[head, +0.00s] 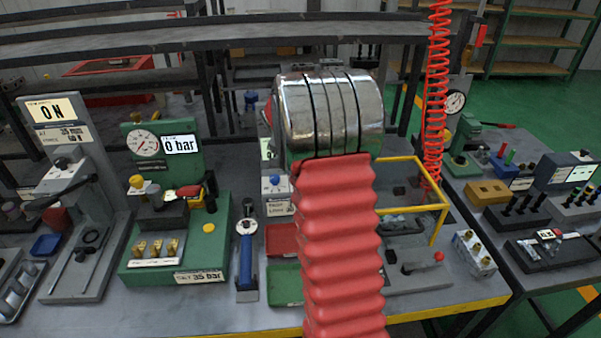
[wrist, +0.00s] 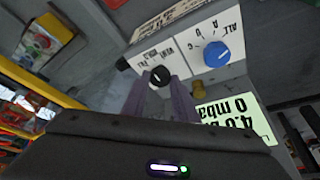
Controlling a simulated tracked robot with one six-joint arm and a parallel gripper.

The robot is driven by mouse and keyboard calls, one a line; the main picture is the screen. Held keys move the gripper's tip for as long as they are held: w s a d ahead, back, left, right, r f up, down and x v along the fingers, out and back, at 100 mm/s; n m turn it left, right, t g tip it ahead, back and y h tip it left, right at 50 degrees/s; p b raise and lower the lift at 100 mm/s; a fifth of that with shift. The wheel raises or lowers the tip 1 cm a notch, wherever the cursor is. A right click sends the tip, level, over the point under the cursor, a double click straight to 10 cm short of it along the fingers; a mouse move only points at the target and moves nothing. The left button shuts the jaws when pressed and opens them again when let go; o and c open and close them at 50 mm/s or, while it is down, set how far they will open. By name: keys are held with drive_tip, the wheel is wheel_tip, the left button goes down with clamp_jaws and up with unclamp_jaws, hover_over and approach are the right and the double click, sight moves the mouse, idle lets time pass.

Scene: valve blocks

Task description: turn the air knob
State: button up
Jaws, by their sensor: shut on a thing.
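The small black knob (wrist: 160,76) with a white mark sits on a pale panel (wrist: 178,62) in the wrist view, beside small lettering. My gripper (wrist: 159,86) has its two purplish fingers on either side of this knob and is shut on it. A larger blue knob (wrist: 217,54) sits to the right on the same unit, with letters around it. A lit display (wrist: 238,117) below it shows tilted, partly cut-off text with "4.0" and "0 mba". In the head view my red-sleeved arm hides the gripper and the black knob.
In the head view, a green gauge stand (head: 165,150) reading "0 bar" and a grey press (head: 80,220) stand to the left. A yellow frame (head: 412,160) and a coiled red hose (head: 436,100) are close to the arm's right. A second bench (head: 520,270) holds several devices.

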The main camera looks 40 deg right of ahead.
drive_tip(key=o, duration=0.7)
drive_tip(key=shift+w+a, duration=0.2)
drive_tip(key=shift+a, duration=0.05)
drive_tip(key=shift+c, duration=0.2)
drive_tip(key=o, duration=0.4)
drive_tip(key=shift+s+d, duration=0.1)
drive_tip(key=shift+d, duration=0.05)
drive_tip(key=v, duration=1.3)
drive_tip(key=shift+a+r, duration=0.2)
drive_tip(key=shift+r, duration=0.05)
drive_tip(key=shift+s, duration=0.1)
